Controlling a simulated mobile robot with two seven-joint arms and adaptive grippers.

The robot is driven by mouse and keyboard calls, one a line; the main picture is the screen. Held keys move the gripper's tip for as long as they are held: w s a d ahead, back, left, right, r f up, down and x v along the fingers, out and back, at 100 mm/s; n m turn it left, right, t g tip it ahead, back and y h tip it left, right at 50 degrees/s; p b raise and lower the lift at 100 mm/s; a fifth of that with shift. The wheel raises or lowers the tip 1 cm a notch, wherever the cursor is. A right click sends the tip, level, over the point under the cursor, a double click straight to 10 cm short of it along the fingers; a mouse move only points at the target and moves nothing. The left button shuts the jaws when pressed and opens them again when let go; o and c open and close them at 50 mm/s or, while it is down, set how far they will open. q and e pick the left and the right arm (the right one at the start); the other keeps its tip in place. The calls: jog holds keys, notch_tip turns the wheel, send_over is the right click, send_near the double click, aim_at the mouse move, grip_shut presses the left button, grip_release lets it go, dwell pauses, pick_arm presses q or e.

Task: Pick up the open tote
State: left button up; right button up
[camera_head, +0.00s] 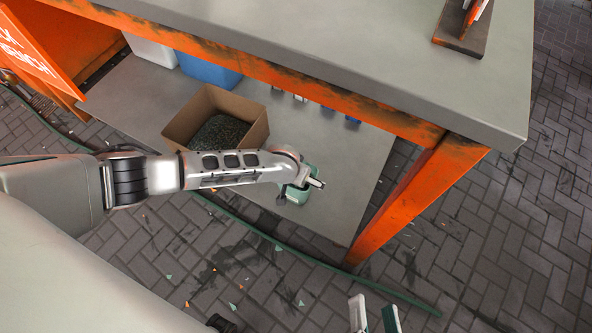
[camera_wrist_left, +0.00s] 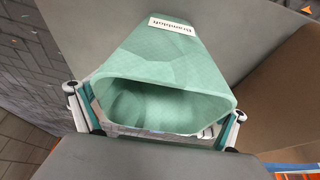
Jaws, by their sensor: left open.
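The open tote (camera_wrist_left: 165,60) is pale green with a white label, and its wide mouth faces the camera in the left wrist view. In the head view the tote (camera_head: 298,196) is on the grey lower shelf, partly hidden by my left gripper (camera_head: 301,187). In the left wrist view my left gripper (camera_wrist_left: 155,105) is open, with one finger on each side of the tote's mouth. I cannot tell whether the fingers touch it. My right gripper (camera_head: 375,314) is open and empty at the bottom edge of the head view, over the paving.
A cardboard box (camera_head: 255,110) of dark granules stands on the shelf (camera_head: 335,170) beside my left arm. White and blue containers (camera_head: 207,72) are behind it. The orange table leg (camera_head: 402,205) and grey tabletop (camera_head: 385,52) bound the space. A green hose (camera_head: 330,268) crosses the paving.

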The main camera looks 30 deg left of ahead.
pick_arm(q)
jog(key=shift+c, duration=0.5)
jog(key=c, duration=1.1)
jog(key=shift+r, duration=0.1)
